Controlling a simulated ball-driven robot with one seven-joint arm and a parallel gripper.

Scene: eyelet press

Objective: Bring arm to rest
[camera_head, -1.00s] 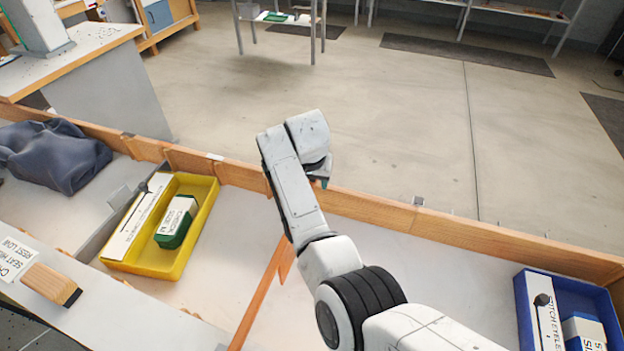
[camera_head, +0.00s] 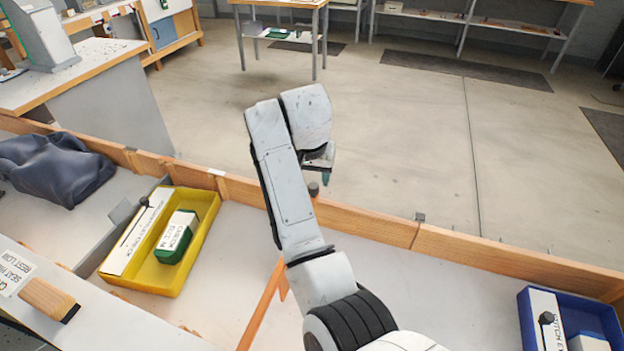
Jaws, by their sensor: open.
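My arm reaches up from the bottom of the head view over the pale worktop. Its white forearm rises past the wooden rim at the far edge. My gripper (camera_head: 322,180) hangs at the end of the arm, beyond or over the rim, and is mostly hidden behind the wrist.
A yellow tray (camera_head: 196,253) holds a green and white box (camera_head: 176,238). A blue tray (camera_head: 524,318) stands at the right. Dark cloth (camera_head: 55,168) lies at left. A wooden rim (camera_head: 465,252) and an orange divider (camera_head: 262,305) edge the worktop. Its middle right is clear.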

